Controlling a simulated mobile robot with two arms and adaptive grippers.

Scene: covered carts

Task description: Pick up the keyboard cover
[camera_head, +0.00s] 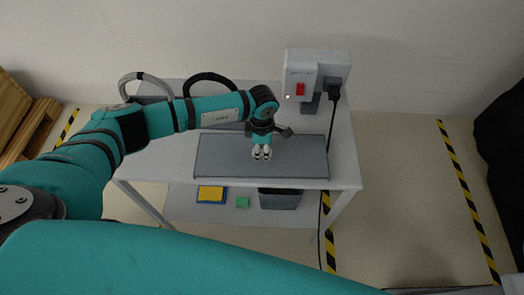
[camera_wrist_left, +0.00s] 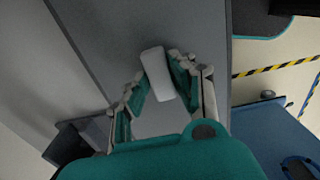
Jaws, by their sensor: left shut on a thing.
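The keyboard cover (camera_head: 222,160) is a flat dark grey panel lying along the front of the white cart top. It also fills much of the left wrist view as a grey surface (camera_wrist_left: 105,35). A pale block-like handle (camera_wrist_left: 157,72) stands on the cover. My left gripper (camera_head: 262,153) is over the middle of the cover, and in the left wrist view its fingers (camera_wrist_left: 158,82) are shut on this handle from both sides. The fingers hide most of the handle in the head view. I cannot tell whether the cover is lifted at all. My right gripper is not in view.
A white box with a red switch (camera_head: 300,89) and a black plug and cable (camera_head: 333,90) stands at the cart's back right. The lower shelf holds a blue and yellow item (camera_head: 210,194), a small green block (camera_head: 242,202) and a dark bin (camera_head: 280,201). Striped floor tape flanks the cart.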

